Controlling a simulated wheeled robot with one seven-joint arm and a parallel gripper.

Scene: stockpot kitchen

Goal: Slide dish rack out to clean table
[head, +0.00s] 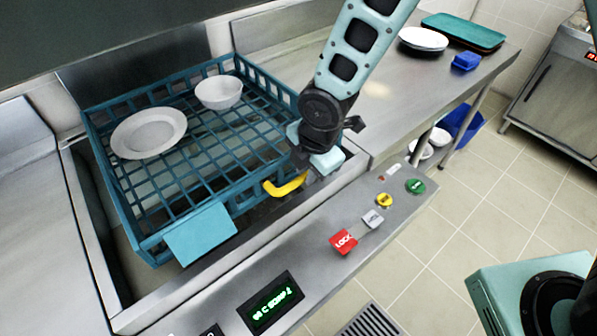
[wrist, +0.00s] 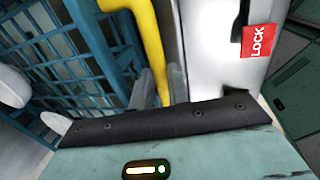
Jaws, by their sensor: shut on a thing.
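The teal dish rack (head: 215,143) sits in the steel machine bed at the left of the head view; its grid also shows in the wrist view (wrist: 75,55). A white plate (head: 149,133) and a white bowl (head: 219,92) rest in it. A yellow handle (head: 286,187) is at the rack's front right; it shows in the wrist view (wrist: 150,45) running down to my gripper. My gripper (head: 308,170) is at the rack's right front corner, shut on the yellow handle; the fingertips are mostly hidden. The steel clean table (head: 390,100) extends to the right of the rack.
On the table's far end are a white plate stack (head: 423,40), a green tray (head: 463,31) and a blue block (head: 466,62). The table's near part is clear. A front panel carries a red LOCK button (head: 343,241) and other buttons. A blue bin (head: 462,122) is below the table.

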